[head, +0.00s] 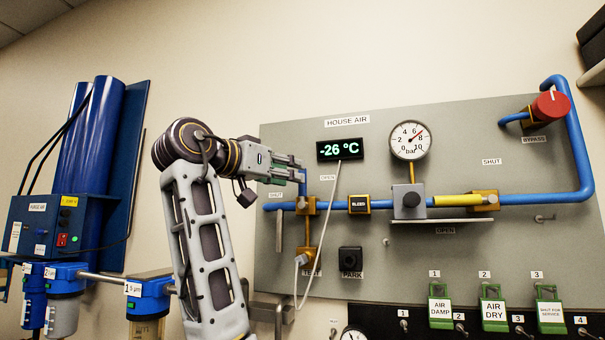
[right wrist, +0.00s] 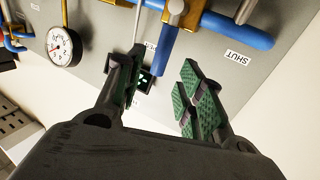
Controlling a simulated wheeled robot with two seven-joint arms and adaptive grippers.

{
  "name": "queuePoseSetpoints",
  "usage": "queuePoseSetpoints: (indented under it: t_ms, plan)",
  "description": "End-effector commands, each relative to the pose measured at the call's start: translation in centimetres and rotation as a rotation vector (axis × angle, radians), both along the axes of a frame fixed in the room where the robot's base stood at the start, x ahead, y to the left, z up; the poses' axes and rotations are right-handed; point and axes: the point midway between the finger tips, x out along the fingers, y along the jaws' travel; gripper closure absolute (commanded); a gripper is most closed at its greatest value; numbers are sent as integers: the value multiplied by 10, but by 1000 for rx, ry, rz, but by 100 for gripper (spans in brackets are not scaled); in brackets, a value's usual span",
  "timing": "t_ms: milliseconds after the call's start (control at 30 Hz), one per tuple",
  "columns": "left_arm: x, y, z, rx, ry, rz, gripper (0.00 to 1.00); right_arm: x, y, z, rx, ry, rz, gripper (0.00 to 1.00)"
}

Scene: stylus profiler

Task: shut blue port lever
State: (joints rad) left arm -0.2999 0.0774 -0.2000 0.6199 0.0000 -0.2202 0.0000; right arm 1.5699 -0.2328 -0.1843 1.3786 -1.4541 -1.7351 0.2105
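The blue port lever (head: 303,186) points up from its brass valve (head: 306,206) on the blue pipe, left of the OPEN label (head: 328,177). The SHUT label (head: 276,195) is to its left. In the right wrist view the blue lever (right wrist: 163,55) hangs inverted from the valve body (right wrist: 176,8), its tip in line with the gap between my fingers. My right gripper (head: 301,167) is open at the lever's upper end. Its green-padded fingers also show in the right wrist view (right wrist: 160,98). Whether a finger touches the lever is unclear. My left gripper is not in view.
A temperature display (head: 340,149) and a gauge (head: 410,140) sit to the right on the grey panel (head: 470,130). A pale cable (head: 325,225) hangs close to the valve. A grey bar (head: 279,232) hangs below the SHUT label. A yellow lever (head: 458,201) lies along the pipe.

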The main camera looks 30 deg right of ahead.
Motion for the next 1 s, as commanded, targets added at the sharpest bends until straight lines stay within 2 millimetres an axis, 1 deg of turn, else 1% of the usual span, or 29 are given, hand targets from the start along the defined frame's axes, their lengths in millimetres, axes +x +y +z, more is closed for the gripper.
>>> queuePoseSetpoints:
  t_ms: [33,200,400,600,867,900,1000]
  plan:
    - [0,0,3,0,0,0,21,3,-7,1,1,1,-2,62]
    - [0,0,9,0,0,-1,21,9,-28,1,1,0,-2,62]
    - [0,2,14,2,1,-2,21,16,-46,1,0,1,-1,62]
    - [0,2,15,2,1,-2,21,18,-54,0,0,0,0,62]
    - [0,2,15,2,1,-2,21,18,-55,0,0,0,0,62]
    - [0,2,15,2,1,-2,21,18,-55,0,0,0,0,65]
    - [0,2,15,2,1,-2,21,18,-55,0,0,0,0,78]
